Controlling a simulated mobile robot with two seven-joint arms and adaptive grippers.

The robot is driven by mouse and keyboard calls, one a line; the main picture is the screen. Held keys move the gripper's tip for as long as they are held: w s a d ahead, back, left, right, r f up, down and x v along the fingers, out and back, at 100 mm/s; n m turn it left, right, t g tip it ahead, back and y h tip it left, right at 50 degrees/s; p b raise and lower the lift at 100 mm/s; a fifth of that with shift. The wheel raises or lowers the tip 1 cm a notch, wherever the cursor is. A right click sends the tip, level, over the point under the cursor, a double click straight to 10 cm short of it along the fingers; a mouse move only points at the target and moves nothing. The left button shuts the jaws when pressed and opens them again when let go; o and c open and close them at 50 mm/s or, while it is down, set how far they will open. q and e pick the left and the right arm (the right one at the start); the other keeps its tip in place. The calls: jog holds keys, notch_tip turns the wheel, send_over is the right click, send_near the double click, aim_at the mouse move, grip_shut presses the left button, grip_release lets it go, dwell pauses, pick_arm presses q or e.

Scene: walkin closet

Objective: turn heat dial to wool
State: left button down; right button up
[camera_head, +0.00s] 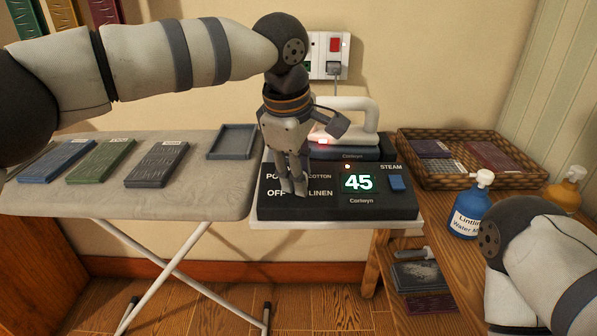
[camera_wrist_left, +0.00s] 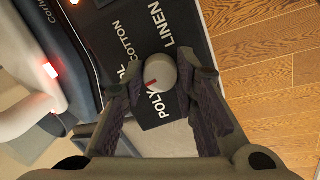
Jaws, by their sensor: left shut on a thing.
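The heat dial (camera_wrist_left: 161,72) is a pale round knob on the black control panel (camera_head: 240,210), seen in the left wrist view. My left gripper (camera_head: 293,188) points down over the panel, its fingers on both sides of the dial, shut on it. The dial's red mark faces the lower left in the wrist view, toward the POLY and partly hidden "OL" lettering. LINEN and COTTON show there on the panel. In the head view the fingers cover the dial. My right gripper is out of view.
The iron (camera_head: 352,135) stands behind the panel. A green display (camera_head: 358,183) reads 45, beside a blue STEAM button (camera_head: 396,183). The ironing board (camera_head: 200,195) holds folded cloths and a grey tray (camera_head: 231,141). A wicker basket (camera_head: 480,185) and a blue bottle (camera_head: 467,215) stand right.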

pick_arm(q)
jog(key=shift+m, duration=0.7)
jog(key=c, duration=1.3)
grip_release()
jog(key=v, duration=1.2)
jog(key=shift+w, duration=0.1)
